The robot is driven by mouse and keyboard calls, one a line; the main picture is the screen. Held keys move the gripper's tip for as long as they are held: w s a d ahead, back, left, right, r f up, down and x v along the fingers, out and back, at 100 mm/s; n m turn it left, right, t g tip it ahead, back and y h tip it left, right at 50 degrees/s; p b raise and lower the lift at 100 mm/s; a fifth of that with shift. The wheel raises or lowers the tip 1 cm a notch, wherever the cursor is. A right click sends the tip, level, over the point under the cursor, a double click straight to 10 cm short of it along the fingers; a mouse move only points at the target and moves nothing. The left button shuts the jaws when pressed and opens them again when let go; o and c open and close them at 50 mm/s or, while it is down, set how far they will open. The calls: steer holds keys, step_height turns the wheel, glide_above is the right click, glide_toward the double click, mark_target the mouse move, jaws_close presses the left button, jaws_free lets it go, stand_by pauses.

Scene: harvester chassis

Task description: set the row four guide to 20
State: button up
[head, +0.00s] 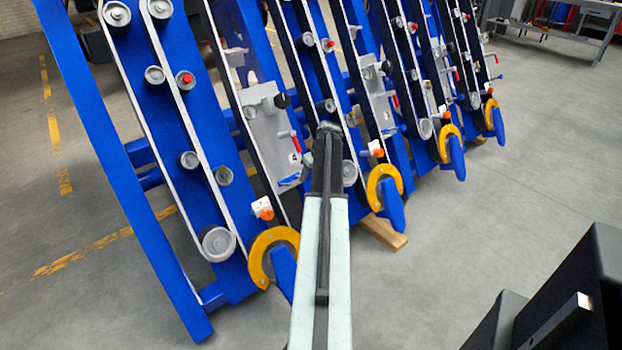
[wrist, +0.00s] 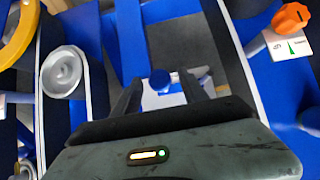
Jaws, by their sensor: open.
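In the head view a grey guide bracket (head: 269,130) carries a small plate (head: 294,158) that seems to read 4. A red handle (head: 296,143) and a blue lever (head: 289,181) are on it. Below it is an orange knob (head: 265,211) on a white label plate (head: 260,202). My gripper (head: 329,130) is seen from behind, right of this bracket. In the wrist view my gripper (wrist: 163,92) is open, with a blue round knob (wrist: 160,80) and a pale plate between or beyond its fingers. I cannot tell whether they touch. An orange knob (wrist: 291,16) is upper right, beside a green pointer.
Blue row frames with belts and rollers (head: 218,243) stand side by side. Yellow ring guards (head: 258,262) and blue pointed tips (head: 391,214) jut out below. A wooden block (head: 383,232) lies on the floor. The floor at right is mostly clear; a grey bench (head: 560,30) stands far back.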

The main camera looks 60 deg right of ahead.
jaws_close()
stand_by(1.3)
